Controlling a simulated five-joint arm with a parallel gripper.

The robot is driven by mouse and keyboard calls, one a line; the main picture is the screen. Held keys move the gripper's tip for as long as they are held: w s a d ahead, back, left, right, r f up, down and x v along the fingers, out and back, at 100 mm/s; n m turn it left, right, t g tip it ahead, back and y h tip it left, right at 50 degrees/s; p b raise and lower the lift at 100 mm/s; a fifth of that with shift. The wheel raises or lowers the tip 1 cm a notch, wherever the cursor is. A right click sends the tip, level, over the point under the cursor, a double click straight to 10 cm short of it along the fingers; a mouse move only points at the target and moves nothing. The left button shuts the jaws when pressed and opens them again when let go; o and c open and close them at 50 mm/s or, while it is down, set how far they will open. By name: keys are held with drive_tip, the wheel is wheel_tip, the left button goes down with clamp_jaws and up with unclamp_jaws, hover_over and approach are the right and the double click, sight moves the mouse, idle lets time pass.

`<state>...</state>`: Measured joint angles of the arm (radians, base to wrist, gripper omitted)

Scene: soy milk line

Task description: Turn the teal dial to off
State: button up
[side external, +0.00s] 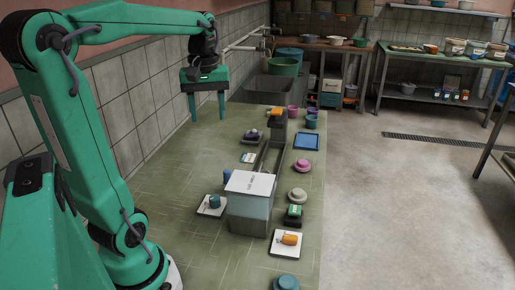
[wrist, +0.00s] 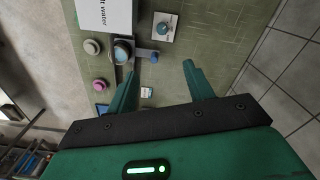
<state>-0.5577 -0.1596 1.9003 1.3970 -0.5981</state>
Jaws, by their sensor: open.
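The teal dial (side external: 214,201) sits on a white square plate on the green table, left of the grey box. It also shows in the wrist view (wrist: 163,29), near the top, beyond my fingertips. I cannot read which mark it points to. My gripper (side external: 207,119) hangs above the far left part of the table, fingers pointing down, open and empty. It is well apart from the dial.
A grey box with a white lid (side external: 250,183) stands right of the dial. An orange dial (side external: 290,239) is on another white plate. The tiled wall borders the left; table left of the dial is clear.

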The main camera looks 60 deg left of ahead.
hover_over(215, 197)
wheel_tip(215, 197, down, 20)
drive_tip(key=shift+r, duration=0.1)
idle(0.3)
drive_tip(key=shift+f, duration=3.9)
drive_tip(key=c, duration=1)
